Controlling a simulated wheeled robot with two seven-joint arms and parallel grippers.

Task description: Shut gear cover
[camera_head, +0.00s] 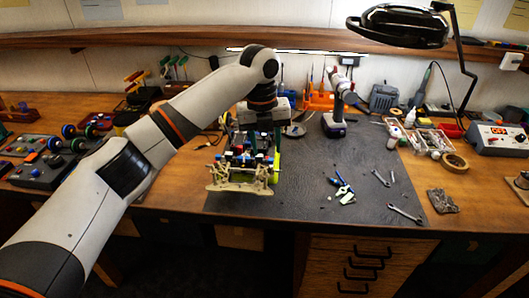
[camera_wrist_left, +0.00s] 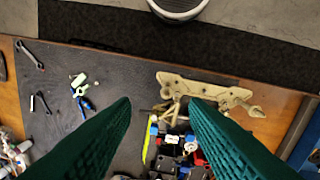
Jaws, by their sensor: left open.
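The RC car (camera_head: 243,165) sits on the dark mat near the table's front edge, with its beige bumper part (camera_head: 238,187) facing the front. In the left wrist view the car's chassis (camera_wrist_left: 180,145) shows below the beige part (camera_wrist_left: 205,90), with red, blue and white parts on it. My left gripper (camera_head: 262,135) is above the rear of the car, pointing down. In the left wrist view its two green fingers (camera_wrist_left: 160,108) are spread apart with nothing held between them. I cannot make out the gear cover; the gripper and fingers hide part of the car. My right gripper is not in view.
Loose small blue and pale green parts (camera_head: 343,190) and wrenches (camera_head: 405,214) lie on the mat (camera_head: 310,165) to the right. The mat right of the car is mostly clear. A black lamp (camera_head: 400,25) hangs above.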

